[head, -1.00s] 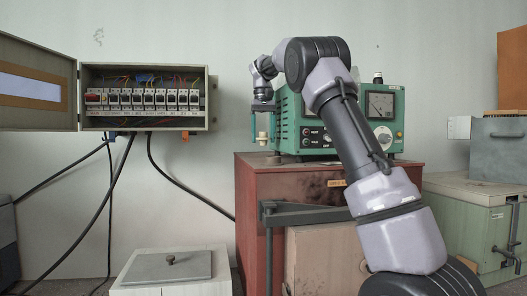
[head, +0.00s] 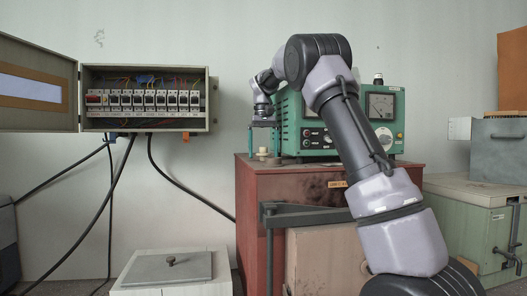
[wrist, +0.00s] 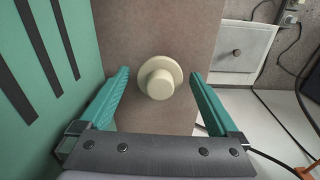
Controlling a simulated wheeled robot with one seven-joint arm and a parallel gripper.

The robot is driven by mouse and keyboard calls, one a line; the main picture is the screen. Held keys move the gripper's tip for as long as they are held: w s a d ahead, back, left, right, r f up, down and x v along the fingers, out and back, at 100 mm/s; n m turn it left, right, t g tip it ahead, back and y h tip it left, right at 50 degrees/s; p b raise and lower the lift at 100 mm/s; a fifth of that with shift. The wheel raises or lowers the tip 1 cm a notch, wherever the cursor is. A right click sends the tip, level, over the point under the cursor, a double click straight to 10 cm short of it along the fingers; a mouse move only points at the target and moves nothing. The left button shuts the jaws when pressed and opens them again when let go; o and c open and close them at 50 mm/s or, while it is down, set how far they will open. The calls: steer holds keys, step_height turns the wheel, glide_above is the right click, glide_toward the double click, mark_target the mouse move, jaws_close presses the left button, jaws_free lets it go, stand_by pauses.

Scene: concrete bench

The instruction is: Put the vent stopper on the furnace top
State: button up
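The vent stopper (head: 263,152) is a cream, round knob on a wider disc. It stands upright near the left end of the furnace top (wrist: 150,30), a flat brown surface on the red-brown furnace (head: 257,215). My gripper (head: 264,152) points down over it, with one teal finger on each side. In the wrist view the stopper (wrist: 158,82) sits between the spread fingers (wrist: 160,76), with a clear gap on both sides, so the gripper is open and not touching it. The underside of the stopper is hidden.
A green instrument box (head: 312,128) with dials stands on the furnace close behind and right of my gripper. An open breaker panel (head: 145,125) hangs on the wall to the left. A pale box with a knobbed lid (head: 168,268) is low in front.

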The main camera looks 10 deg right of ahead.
step_height(320, 180, up, 12)
steer(key=shift+r, duration=0.15)
stand_by(0.6)
stand_by(0.4)
